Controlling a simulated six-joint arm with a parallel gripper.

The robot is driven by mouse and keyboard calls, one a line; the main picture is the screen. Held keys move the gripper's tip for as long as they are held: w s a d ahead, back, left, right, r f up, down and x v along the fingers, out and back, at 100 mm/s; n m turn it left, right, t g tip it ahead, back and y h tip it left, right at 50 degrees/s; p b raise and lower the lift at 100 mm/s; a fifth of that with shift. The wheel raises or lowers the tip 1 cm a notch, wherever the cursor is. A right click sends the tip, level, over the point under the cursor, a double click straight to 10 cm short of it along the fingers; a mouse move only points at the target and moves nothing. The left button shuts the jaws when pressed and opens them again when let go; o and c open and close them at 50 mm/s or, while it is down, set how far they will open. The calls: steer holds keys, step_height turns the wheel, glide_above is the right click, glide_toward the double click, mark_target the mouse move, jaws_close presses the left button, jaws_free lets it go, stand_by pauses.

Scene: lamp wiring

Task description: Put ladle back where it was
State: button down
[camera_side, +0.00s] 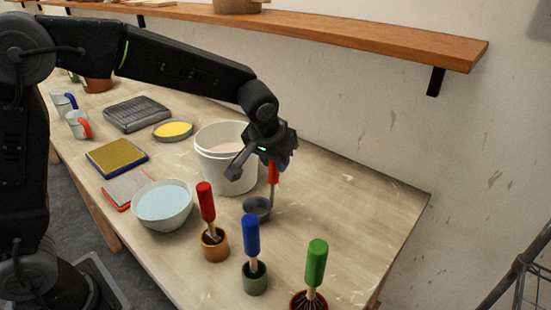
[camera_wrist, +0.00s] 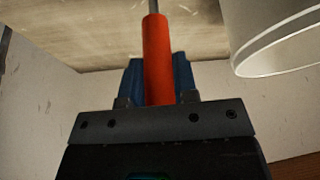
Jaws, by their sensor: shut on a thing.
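The ladle has a red-orange handle and a grey bowl (camera_side: 257,208). In the side view it hangs upright below my gripper (camera_side: 273,158), just right of the white bucket (camera_side: 226,178). My gripper is shut on the ladle's red handle, which in the wrist view (camera_wrist: 158,55) runs between the two fingers. The ladle's bowl is out of the wrist view, and only a bit of its grey stem shows there. Whether the bowl touches the table or hangs just above it, I cannot tell.
Red (camera_side: 206,203), blue (camera_side: 251,236) and green (camera_side: 316,265) handled tools stand in small pots in front. A bowl of pale blue liquid (camera_side: 163,204) and a yellow-filled dish (camera_side: 173,130) are left. The table's right part (camera_side: 370,200) is clear. A shelf (camera_side: 370,35) runs above.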

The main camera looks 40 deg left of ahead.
steer(key=c, duration=0.9)
jaws_free()
steer(key=shift+f, duration=0.1)
steer(key=v, duration=1.2)
steer(key=shift+s, duration=0.1)
steer(key=s+a+f, duration=0.1)
steer(key=s+a, duration=0.1)
steer(key=s, duration=0.5)
steer(key=s+a+f+m, duration=0.1)
steer(key=s+a, duration=0.2)
steer(key=s, duration=0.4)
steer(key=s+a+f+m+t+h, duration=0.1)
steer(key=s+a+f, duration=0.1)
steer(key=s, duration=0.5)
steer(key=shift+a, duration=0.35)
